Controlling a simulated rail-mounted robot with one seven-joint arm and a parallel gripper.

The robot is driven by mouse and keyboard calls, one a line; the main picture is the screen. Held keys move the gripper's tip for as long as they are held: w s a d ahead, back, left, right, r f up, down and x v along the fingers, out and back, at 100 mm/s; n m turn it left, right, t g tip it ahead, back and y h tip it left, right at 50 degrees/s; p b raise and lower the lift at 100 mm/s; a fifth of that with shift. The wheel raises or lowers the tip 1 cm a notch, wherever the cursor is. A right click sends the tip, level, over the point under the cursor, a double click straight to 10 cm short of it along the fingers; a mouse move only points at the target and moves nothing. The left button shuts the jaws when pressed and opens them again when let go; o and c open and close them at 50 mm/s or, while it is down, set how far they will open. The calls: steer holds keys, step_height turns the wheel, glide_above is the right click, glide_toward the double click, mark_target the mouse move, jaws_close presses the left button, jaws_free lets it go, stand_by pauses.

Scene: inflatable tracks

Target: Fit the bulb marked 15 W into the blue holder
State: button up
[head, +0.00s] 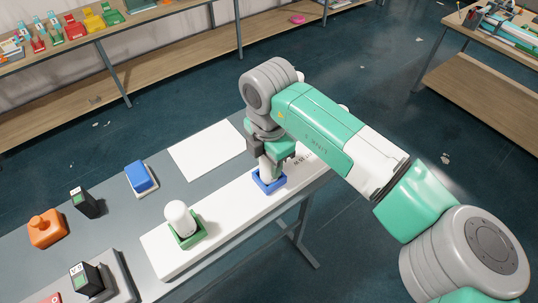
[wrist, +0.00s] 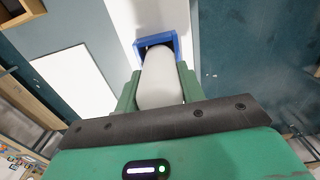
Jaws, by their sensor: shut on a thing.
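A white bulb (wrist: 160,78) is between the fingers of my gripper (wrist: 158,92), which is shut on it. The bulb also shows in the head view (head: 267,169), below my gripper (head: 270,155). No watt marking on it can be read. The blue holder (head: 279,185) sits on the long white board. In the wrist view the blue holder (wrist: 139,50) is just past the bulb's far end. The bulb's lower end overlaps the holder's opening; I cannot tell how deep it sits. A second white bulb (head: 178,215) stands upright in a green holder (head: 187,240).
The long white board (head: 225,213) lies on a grey table (head: 120,215). A white sheet (head: 206,150), a blue block (head: 140,175), a black box (head: 85,203) and an orange object (head: 46,229) lie to the left. Shelves stand behind.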

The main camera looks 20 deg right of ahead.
steer(key=shift+f, duration=0.1)
steer(key=o, duration=1)
steer(key=shift+c, duration=0.2)
step_height(320, 180, up, 12)
steer(key=b, duration=0.3)
